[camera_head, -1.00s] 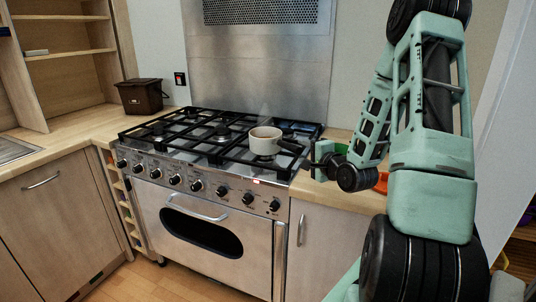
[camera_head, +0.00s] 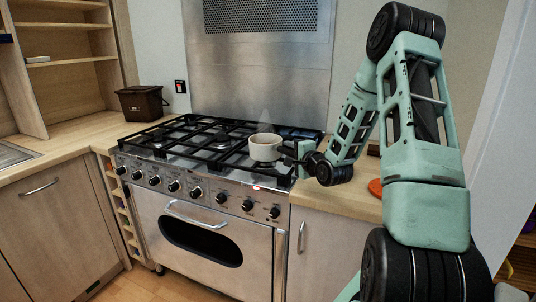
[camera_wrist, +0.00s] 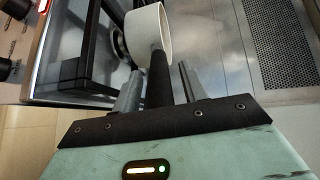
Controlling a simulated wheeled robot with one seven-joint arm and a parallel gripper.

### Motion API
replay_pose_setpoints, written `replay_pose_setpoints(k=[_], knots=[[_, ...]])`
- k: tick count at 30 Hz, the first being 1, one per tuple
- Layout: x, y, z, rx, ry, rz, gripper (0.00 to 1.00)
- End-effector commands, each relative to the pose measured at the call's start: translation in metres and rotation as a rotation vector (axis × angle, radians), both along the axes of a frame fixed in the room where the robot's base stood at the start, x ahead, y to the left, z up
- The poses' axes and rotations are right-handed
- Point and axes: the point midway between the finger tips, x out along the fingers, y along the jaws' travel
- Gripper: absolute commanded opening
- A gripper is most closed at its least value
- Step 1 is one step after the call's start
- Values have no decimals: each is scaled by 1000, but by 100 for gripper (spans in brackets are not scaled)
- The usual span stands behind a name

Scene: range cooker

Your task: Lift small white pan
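The small white pan (camera_head: 265,148) stands upright on the right part of the black hob grate (camera_head: 215,150). In the wrist view the pan (camera_wrist: 150,32) is at the top, with its dark handle (camera_wrist: 158,85) running back toward me. My gripper (camera_wrist: 159,72) is open, with one finger on each side of the handle. A gap shows between the handle and each finger. In the head view my gripper (camera_head: 297,160) is just right of the pan, at the hob's right side. The handle is mostly hidden there by the dark fingers.
The range cooker's knobs (camera_head: 195,193) line its front edge. A steel splashback (camera_head: 262,75) rises behind. A brown box (camera_head: 141,103) stands on the left counter. An orange item (camera_head: 375,187) lies on the right counter below my arm. The rest of the grate is clear.

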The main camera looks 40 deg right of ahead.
Motion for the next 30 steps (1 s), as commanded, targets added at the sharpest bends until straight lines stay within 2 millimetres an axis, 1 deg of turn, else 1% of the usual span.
replay_pose_setpoints(k=[1, 2, 3, 4, 30], knots=[[0, 0, 0, 0, 0, 0, 28], [0, 0, 0, 0, 0, 0, 19], [0, 0, 0, 0, 0, 0, 8], [0, 0, 0, 0, 0, 0, 0], [0, 0, 1, -2, -2, -1, 0]])
